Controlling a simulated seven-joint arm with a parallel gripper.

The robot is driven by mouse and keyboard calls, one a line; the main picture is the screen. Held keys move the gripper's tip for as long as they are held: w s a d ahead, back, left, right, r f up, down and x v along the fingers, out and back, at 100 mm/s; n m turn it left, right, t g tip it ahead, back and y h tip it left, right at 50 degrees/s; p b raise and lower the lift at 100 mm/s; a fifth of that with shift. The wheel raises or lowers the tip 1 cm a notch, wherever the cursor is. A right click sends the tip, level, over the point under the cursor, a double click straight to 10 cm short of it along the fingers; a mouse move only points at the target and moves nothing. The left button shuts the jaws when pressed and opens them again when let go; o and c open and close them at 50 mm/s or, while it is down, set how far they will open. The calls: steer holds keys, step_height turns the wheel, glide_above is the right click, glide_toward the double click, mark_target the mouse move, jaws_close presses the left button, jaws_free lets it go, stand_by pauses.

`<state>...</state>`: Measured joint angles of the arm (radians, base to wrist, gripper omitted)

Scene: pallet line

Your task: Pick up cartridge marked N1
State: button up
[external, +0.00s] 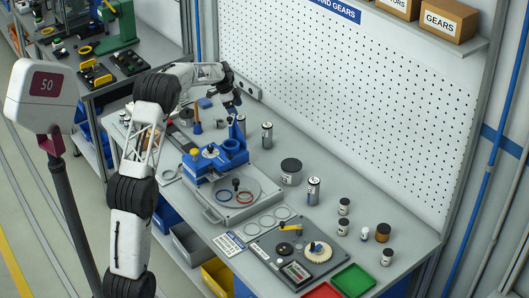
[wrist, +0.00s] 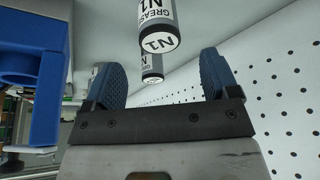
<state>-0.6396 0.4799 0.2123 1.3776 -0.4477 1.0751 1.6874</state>
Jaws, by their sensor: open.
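In the wrist view, a grey and white cartridge marked GREASE N1 (wrist: 157,16) is at the top middle, its white end toward me. A second, similar cartridge (wrist: 152,66) shows behind it, its marking too small to read surely. My gripper (wrist: 164,80) is open, with a blue pad on each side and nothing gripped between them. In the external view, my gripper (external: 232,101) is above the back of the bench, near two upright silver cylinders, one on the left (external: 241,126) and one on the right (external: 267,136). Their markings are unreadable there.
A blue fixture (external: 233,150) stands just in front of the cylinders; a blue part (wrist: 30,75) is close at left in the wrist view. A dark-lidded jar (external: 291,171) and another cylinder (external: 313,191) stand to the right. A pegboard wall (external: 350,90) rises behind.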

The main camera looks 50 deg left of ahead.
mark_target(240, 117)
steer(key=shift+d, duration=0.15)
steer(key=shift+d+f+n+t+h, duration=0.2)
steer(key=shift+d+n+t+h, duration=0.2)
steer(key=shift+d+t, duration=0.45)
steer(key=shift+w+d+n+t+h, duration=0.1)
steer(key=shift+d+n+t+h, duration=0.3)
steer(key=shift+t, duration=0.65)
steer(key=s+f+n+t+y, duration=0.1)
steer(key=n+t, duration=0.1)
steer(key=s+a+n+t+y, duration=0.1)
steer(key=s+n+t+y, duration=0.1)
steer(key=n, duration=0.1)
steer(key=s+f+n+t+y, duration=0.1)
steer(key=n+t, duration=0.1)
steer(key=shift+s+a+f+n+t+y, duration=0.2)
steer(key=shift+s+f+n+t+y, duration=0.1)
steer(key=shift+s+t, duration=0.1)
steer(key=shift+w, duration=0.15)
steer(key=shift+x, duration=1.25)
steer(key=shift+w+f, duration=0.1)
steer(key=shift+w, duration=0.05)
